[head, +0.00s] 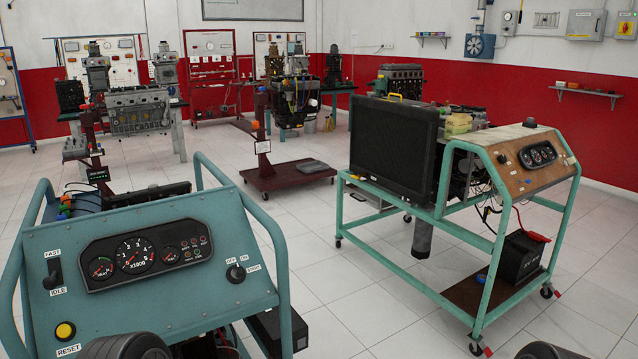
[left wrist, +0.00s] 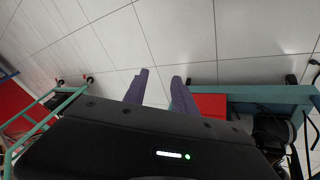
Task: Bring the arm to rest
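My left gripper (left wrist: 159,82) shows in the left wrist view, with its two purple-grey fingers apart and bare floor tiles between and beyond them. It appears open and holds nothing that I can see. In the head view neither gripper shows. Dark rounded parts of my own arms (head: 125,347) show at the bottom edge, and another of mine is at the lower right (head: 548,352).
A teal engine trainer with a gauge panel (head: 150,300) stands close in front at the left. A second teal trainer (head: 400,225) with a radiator (head: 390,150) stands at the right. White tiled floor (head: 335,275) lies open between them. Other engine stands line the back.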

